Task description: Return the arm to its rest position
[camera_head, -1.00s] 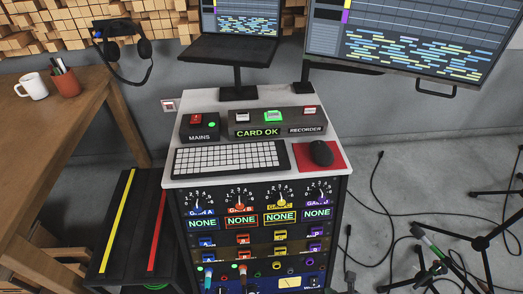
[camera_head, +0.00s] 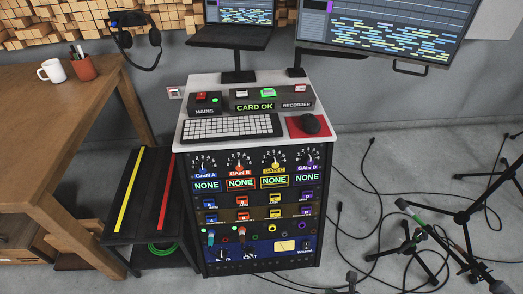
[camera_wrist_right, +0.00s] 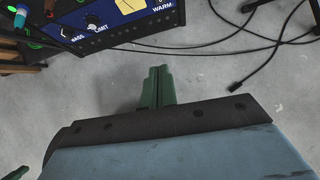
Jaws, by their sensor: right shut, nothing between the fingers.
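The rack's blue lower panel (camera_wrist_right: 95,22) is at the upper left of that view, apart from the fingers. The wrist's dark edge and blue-grey casing fill the bottom.
The equipment rack (camera_head: 255,215) stands in the middle, with a keyboard (camera_head: 232,127) and mouse (camera_head: 311,124) on top. A wooden table (camera_head: 60,120) is at left. Black cables (camera_head: 380,215) and stands (camera_head: 462,217) clutter the floor at right.

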